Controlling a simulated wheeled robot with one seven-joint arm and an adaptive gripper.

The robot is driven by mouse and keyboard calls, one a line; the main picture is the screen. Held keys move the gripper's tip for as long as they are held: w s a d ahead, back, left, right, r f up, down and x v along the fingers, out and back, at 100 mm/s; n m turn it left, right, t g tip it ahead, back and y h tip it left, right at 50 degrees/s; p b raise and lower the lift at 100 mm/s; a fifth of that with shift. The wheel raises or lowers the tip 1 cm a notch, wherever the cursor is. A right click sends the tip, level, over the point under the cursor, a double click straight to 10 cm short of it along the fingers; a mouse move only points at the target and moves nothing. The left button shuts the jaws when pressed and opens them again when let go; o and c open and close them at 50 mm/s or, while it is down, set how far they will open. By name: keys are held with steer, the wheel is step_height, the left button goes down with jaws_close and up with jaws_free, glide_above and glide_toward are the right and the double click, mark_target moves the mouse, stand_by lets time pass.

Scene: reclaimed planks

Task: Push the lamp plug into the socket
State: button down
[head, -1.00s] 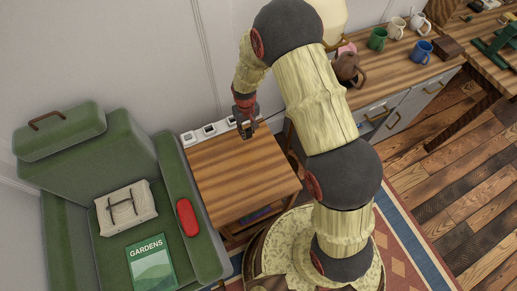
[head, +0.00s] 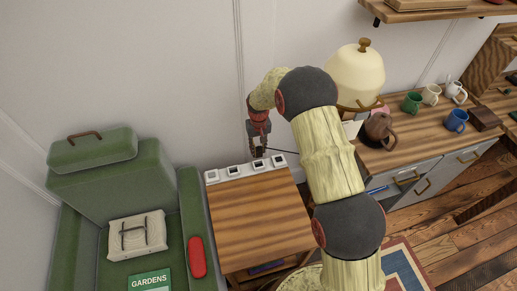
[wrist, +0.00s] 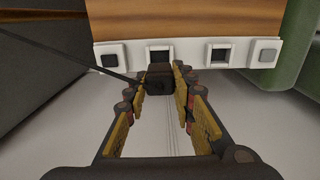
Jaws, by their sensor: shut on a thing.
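The black lamp plug (wrist: 160,78) is between the fingers of my gripper (wrist: 160,94), which is shut on it. Its dark cord (wrist: 70,56) runs to the upper left in the wrist view. The white socket strip (head: 226,173) lies along the table's wall-side edge, with several square outlets. In the wrist view the plug is just below a dark outlet (wrist: 160,56), second from the left; I cannot tell whether they touch. In the head view my gripper (head: 258,153) is over the strip, right of its middle. The cream-shaded lamp (head: 355,76) stands on the cabinet to the right.
The wooden table top (head: 255,215) is bare. A green armchair (head: 95,190) with a red object (head: 197,257) on its arm stands at left. A brown teapot (head: 378,130) and several mugs are on the cabinet at right. The wall is close behind the strip.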

steer(key=b, duration=0.4)
glide_above(259, 166)
steer(key=shift+a+f, duration=0.1)
steer(key=shift+f, duration=3.75)
steer(key=shift+f, duration=0.55)
steer(key=c, duration=1.5)
jaws_free()
steer(key=shift+o, duration=0.4)
step_height(259, 166, up, 12)
steer(key=shift+s, duration=0.1)
